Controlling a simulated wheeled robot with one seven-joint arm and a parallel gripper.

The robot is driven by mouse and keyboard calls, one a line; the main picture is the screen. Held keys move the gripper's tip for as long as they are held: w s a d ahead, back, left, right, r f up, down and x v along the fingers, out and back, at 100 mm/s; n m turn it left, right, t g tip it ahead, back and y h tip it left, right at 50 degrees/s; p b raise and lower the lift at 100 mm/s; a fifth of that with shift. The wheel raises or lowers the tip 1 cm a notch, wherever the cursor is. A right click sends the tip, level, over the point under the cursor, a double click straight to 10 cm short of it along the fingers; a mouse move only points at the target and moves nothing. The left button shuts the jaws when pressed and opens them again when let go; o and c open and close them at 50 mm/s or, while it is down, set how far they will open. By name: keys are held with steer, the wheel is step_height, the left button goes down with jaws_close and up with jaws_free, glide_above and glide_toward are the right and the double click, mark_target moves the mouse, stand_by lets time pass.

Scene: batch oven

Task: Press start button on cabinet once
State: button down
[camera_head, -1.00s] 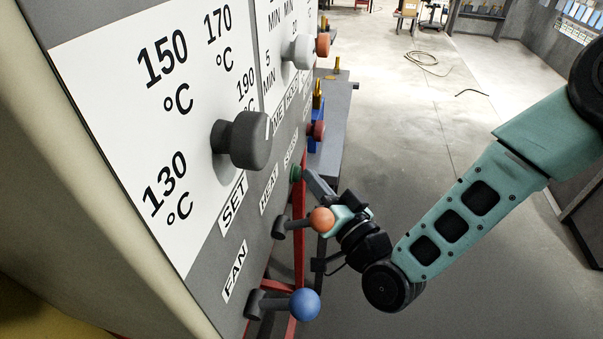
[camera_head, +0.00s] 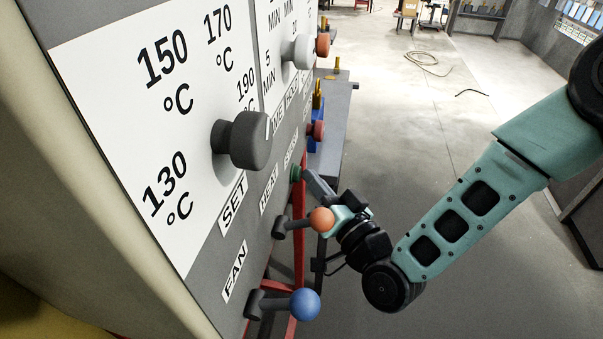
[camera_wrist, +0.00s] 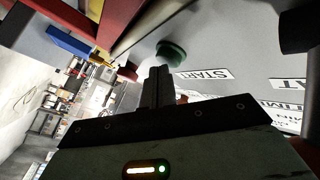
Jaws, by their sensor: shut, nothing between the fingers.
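The green start button (camera_head: 296,173) sits on the grey cabinet panel (camera_head: 262,208), below the small label that reads START. It also shows in the wrist view (camera_wrist: 172,53), beside the START label (camera_wrist: 204,76). My gripper (camera_head: 308,174) is shut and empty. Its fingertips point at the button and look to be at or very near its face; I cannot tell whether they touch. In the wrist view the closed fingers (camera_wrist: 157,72) end just below the button.
An orange-knobbed lever (camera_head: 322,220) sits just in front of my gripper. A blue-knobbed lever (camera_head: 304,304) is lower, by the FAN label. A dark dial (camera_head: 243,140) and a white dial (camera_head: 301,52) project above.

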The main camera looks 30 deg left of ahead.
steer(key=shift+a, duration=0.1)
stand_by(0.3)
steer(key=shift+s+a+b, duration=0.15)
steer(key=shift+a+b, duration=0.15)
steer(key=shift+b, duration=0.05)
steer(key=shift+d+b, duration=0.2)
steer(key=shift+b, duration=0.1)
steer(key=shift+d, duration=0.15)
steer(key=w+d+b, duration=0.1)
steer(key=d, duration=0.4)
steer(key=shift+w+d, duration=0.3)
steer(key=shift+d, duration=0.1)
stand_by(0.9)
